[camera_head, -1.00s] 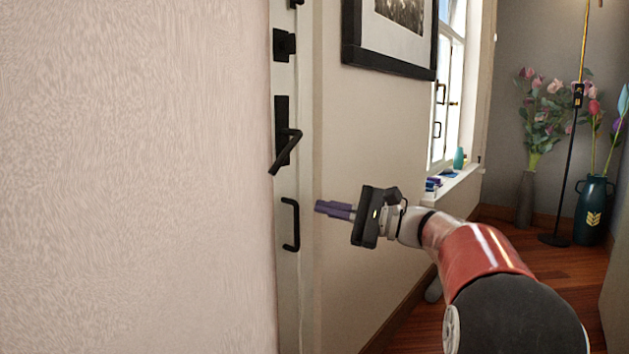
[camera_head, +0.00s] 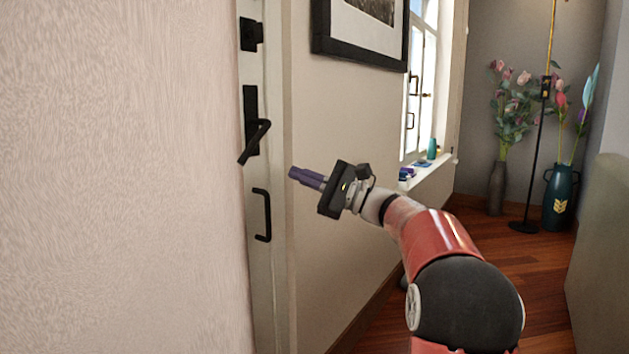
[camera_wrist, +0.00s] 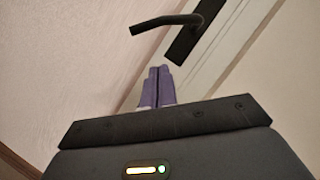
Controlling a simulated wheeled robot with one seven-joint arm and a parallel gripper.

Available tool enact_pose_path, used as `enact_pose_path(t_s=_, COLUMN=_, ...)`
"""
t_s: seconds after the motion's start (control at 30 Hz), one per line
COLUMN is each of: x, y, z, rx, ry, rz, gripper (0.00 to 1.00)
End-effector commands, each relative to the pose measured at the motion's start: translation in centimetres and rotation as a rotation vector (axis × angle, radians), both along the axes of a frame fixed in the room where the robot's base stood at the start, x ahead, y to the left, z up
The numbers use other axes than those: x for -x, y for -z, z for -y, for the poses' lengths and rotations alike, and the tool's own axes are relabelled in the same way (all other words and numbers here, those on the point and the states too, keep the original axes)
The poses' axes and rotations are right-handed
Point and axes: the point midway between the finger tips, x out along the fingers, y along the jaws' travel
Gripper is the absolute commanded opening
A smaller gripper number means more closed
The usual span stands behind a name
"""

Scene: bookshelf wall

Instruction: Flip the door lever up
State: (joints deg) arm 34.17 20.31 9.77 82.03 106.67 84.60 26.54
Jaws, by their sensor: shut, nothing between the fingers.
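The black door lever (camera_head: 254,143) sits on a tall black plate (camera_head: 250,105) on the white door (camera_head: 256,290). It slants down to the left in the head view. In the wrist view the lever (camera_wrist: 165,21) shows at the top, its plate (camera_wrist: 193,35) running off the upper edge. My gripper (camera_head: 292,173) has purple fingers held together with nothing between them. It is to the right of the lever and a little lower in the head view, apart from it. In the wrist view the fingertips (camera_wrist: 159,70) point up toward the lever, with a gap between.
A black pull handle (camera_head: 265,215) is below the lever, and a black lock fitting (camera_head: 250,34) above it. A pale wall (camera_head: 115,180) fills the left. A framed picture (camera_head: 360,50), window and sill (camera_head: 430,172) are to the right, with vases farther back.

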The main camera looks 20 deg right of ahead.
Motion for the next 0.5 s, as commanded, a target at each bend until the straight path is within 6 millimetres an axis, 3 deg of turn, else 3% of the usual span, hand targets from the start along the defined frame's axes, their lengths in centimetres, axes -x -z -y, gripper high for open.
enact_pose_path(t_s=0.2, x=-2.5, y=-1.5, z=-3.8, rx=-0.001, ry=-0.005, rz=0.000, gripper=0.00)
enact_pose_path(t_s=0.5, x=-1.9, y=-3.9, z=-6.3, rx=0.001, ry=-0.001, rz=0.000, gripper=0.00)
